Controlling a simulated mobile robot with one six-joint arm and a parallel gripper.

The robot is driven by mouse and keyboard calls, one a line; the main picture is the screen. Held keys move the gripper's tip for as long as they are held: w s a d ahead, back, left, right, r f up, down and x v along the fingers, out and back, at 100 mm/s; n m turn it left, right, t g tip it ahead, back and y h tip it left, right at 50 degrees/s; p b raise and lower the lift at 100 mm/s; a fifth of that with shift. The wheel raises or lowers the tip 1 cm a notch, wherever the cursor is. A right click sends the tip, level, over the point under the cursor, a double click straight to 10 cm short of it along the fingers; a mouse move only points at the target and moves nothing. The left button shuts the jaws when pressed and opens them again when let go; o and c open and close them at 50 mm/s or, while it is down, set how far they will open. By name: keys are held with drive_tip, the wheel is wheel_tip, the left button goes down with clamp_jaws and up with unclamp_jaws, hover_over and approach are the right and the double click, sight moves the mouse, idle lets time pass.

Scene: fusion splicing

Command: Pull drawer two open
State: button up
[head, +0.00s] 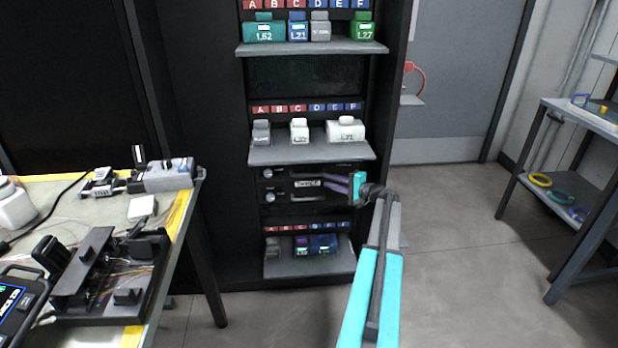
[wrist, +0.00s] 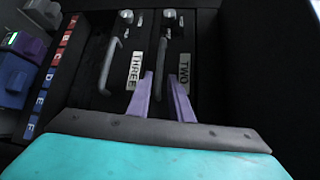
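Drawer two (wrist: 203,60), a dark front with a white TWO label, is on the right in the wrist view and appears shut. It is the upper of two drawers in the head view (head: 300,171). Its grey bar handle (wrist: 162,62) runs upright in the wrist view. My gripper (head: 333,183) reaches the drawer fronts from the right. In the wrist view its purple fingers (wrist: 161,76) are apart, with the end of drawer two's handle seen between them. I cannot tell whether they touch it. Drawer three (wrist: 122,50), with its own handle, lies alongside, also apparently shut.
Shelves with small labelled boxes sit above (head: 310,152) and below (head: 310,265) the drawers, close to my gripper. A cluttered workbench (head: 187,200) stands at left. A rack (head: 575,190) with coloured rings stands at right. The floor (head: 450,240) between is clear.

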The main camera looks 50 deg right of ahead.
sight(312, 175)
drive_tip(key=w, duration=0.3)
drive_tip(key=w+f, duration=0.1)
drive_tip(key=w, duration=0.3)
drive_tip(key=w+a+b, duration=0.1)
drive_tip(key=w, duration=0.2)
drive_tip(key=shift+w+f, duration=0.25)
